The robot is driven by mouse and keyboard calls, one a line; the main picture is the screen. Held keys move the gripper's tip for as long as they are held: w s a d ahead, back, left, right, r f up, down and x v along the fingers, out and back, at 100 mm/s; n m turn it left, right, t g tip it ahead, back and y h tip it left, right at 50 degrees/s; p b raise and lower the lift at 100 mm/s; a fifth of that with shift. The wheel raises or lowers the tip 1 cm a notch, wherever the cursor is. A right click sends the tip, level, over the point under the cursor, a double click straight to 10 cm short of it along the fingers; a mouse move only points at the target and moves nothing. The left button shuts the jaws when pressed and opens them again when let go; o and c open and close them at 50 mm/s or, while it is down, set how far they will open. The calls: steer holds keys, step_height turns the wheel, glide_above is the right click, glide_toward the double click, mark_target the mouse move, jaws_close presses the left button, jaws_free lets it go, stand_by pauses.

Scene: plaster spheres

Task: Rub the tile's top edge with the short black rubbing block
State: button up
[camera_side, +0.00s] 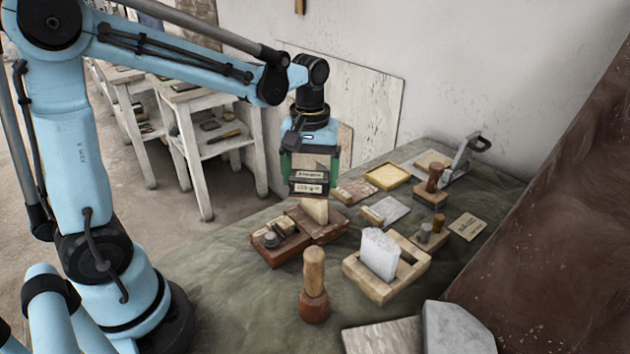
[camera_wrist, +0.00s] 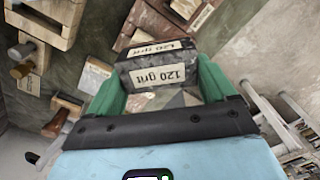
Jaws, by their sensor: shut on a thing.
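My gripper (camera_side: 309,165) hangs over the back part of the bench. In the wrist view its green fingers (camera_wrist: 158,90) are shut on a black rubbing block (camera_wrist: 155,72) with pale labels reading "120 grit". The block also shows below the fingers in the side view (camera_side: 309,189). The pale tile (camera_side: 380,252) stands upright in a wooden holder (camera_side: 372,287), to the right of and nearer the camera than my gripper. Its top edge is bare, and the block is apart from it. The holder is partly in the wrist view's upper left corner (camera_wrist: 40,33).
A reddish wooden box (camera_side: 325,232) with a pale wedge lies under my gripper, beside a small tray of tools (camera_side: 275,245). A wooden mallet (camera_side: 314,290) stands in front. A yellow tray (camera_side: 387,176), a handled block (camera_side: 432,188) and a metal-framed tool (camera_side: 463,160) lie behind.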

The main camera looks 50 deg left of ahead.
stand_by(0.4)
steer(key=shift+w+d+r, duration=0.7)
steer(key=shift+r, duration=0.05)
steer(key=shift+f, duration=0.1)
steer(key=shift+s+f, duration=0.1)
steer(key=shift+s, duration=0.1)
steer(key=shift+f, duration=0.6)
steer(key=shift+w, duration=0.15)
